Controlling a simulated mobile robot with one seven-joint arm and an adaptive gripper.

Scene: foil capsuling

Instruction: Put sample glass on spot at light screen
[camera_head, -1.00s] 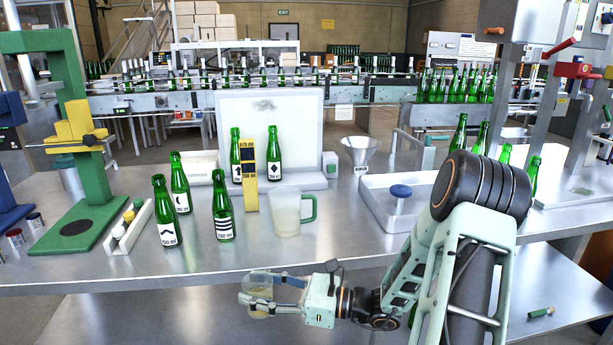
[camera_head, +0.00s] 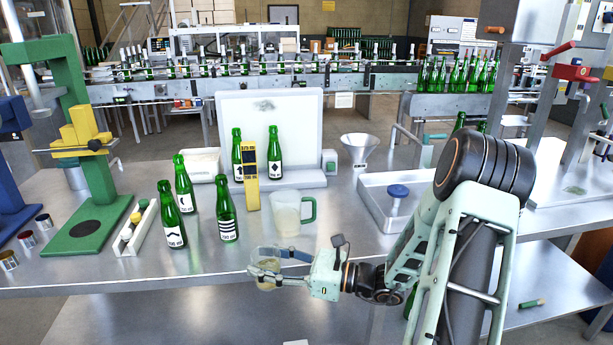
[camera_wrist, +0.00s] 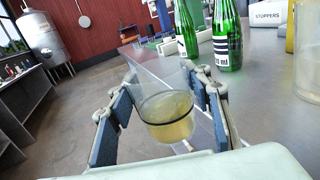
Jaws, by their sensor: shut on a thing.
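The sample glass (camera_wrist: 168,117) is a clear cup with pale yellowish liquid, held between the two finger pads of my gripper (camera_wrist: 166,105) in the wrist view. In the head view my gripper (camera_head: 268,268) is shut on the glass (camera_head: 268,278) just in front of the table's front edge. The light screen (camera_head: 265,110) is a white upright panel with a grey smudge, standing on a pale base at the back of the table. Two green bottles stand in front of it. The spot for the glass cannot be made out.
A yellow gauge (camera_head: 250,180) and a jug with a green handle (camera_head: 287,215) stand before the screen. Several labelled bottles (camera_head: 226,215) stand to their left. A funnel (camera_head: 358,148) and a metal tray (camera_head: 372,208) are to the right. Bare tabletop lies along the front.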

